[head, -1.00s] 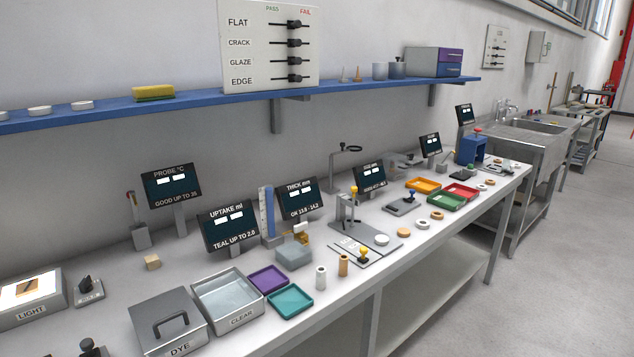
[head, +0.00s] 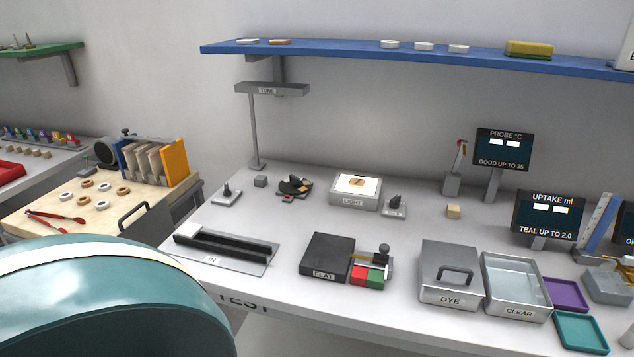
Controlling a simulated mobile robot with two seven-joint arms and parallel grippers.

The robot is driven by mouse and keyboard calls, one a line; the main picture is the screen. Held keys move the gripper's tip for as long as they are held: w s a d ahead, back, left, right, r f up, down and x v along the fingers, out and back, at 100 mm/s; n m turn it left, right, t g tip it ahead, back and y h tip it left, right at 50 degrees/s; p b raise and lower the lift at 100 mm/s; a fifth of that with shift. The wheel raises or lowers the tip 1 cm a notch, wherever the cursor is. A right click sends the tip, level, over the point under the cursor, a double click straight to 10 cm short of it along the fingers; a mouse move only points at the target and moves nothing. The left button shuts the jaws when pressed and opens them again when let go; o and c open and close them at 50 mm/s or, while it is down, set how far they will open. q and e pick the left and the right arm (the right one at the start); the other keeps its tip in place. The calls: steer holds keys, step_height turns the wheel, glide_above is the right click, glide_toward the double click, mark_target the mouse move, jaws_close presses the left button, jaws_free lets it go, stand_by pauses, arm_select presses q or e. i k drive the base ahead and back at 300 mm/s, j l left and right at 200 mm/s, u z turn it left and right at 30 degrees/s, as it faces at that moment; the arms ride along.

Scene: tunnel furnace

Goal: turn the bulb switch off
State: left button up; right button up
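No switch in the head view carries a readable bulb label. A small grey plate with a dark upright lever (head: 227,195) lies on the left part of the white bench, near the foot of a post lamp marked TONE (head: 272,89). A second grey switch with a dark knob (head: 395,206) stands just right of the LIGHT box (head: 352,201), whose top panel glows around an orange-brown piece. I cannot tell which one is the bulb switch, or whether the TONE lamp is lit. Neither of my grippers is in view.
The white bench (head: 330,238) also holds an IN tray (head: 225,262), a black FLAT block (head: 326,256), a DYE box (head: 449,285) and a CLEAR tub (head: 516,287). A blue shelf (head: 330,52) runs above. A wooden-topped cart (head: 50,218) stands left.

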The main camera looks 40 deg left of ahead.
mark_target(394, 203)
steer(key=u, duration=1.2)
